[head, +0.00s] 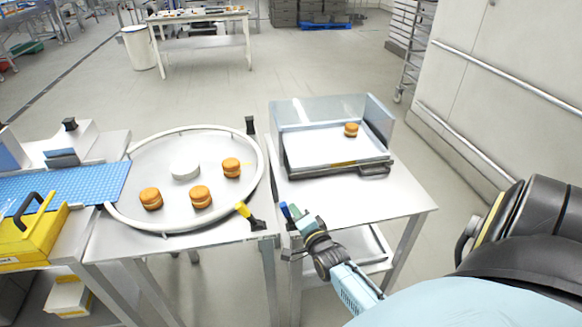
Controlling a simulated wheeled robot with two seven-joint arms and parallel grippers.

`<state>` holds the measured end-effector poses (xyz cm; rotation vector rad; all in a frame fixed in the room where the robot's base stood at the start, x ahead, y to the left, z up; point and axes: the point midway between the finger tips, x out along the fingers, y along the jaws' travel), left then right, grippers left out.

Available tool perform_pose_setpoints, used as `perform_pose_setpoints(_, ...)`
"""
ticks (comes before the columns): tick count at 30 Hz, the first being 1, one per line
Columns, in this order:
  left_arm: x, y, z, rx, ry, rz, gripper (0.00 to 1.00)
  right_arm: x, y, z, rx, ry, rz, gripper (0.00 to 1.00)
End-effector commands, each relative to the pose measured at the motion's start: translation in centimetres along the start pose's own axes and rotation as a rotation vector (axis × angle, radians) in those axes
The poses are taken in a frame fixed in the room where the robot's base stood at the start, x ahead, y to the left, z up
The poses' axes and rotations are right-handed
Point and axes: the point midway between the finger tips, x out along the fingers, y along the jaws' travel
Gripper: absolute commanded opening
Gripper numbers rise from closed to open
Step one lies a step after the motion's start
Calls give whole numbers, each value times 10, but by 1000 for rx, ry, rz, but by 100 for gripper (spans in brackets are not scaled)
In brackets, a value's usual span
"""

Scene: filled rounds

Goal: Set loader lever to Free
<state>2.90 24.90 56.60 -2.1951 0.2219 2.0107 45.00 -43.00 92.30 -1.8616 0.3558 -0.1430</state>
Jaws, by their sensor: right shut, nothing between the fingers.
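A small lever with a yellow grip (243,210) and a black base (257,224) stands at the front right edge of the round turntable (135,214). I cannot read any position marking on it, and cannot tell for sure that it is the loader lever. My right gripper (290,212) is shut and empty, just right of this lever and apart from it, near the front left corner of the right-hand table. My left gripper is not in view.
Several orange filled rounds (200,197) and a white disc (185,170) are on the turntable. A tray (320,153) behind clear guards holds one round (351,130). A blue conveyor belt (80,184) and a yellow box (30,240) with a black handle are at left.

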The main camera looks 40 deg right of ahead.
Motion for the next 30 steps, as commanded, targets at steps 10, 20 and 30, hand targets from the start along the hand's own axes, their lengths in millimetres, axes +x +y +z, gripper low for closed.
perform_pose_setpoints(10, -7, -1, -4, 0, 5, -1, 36, 2, -3, 10, -10, 3, 3, 0)
perform_pose_setpoints(20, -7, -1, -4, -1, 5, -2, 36, 3, -3, 11, -9, 3, 3, 0)
perform_pose_setpoints(30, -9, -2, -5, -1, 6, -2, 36, 2, -4, 7, -11, 2, 2, 0)
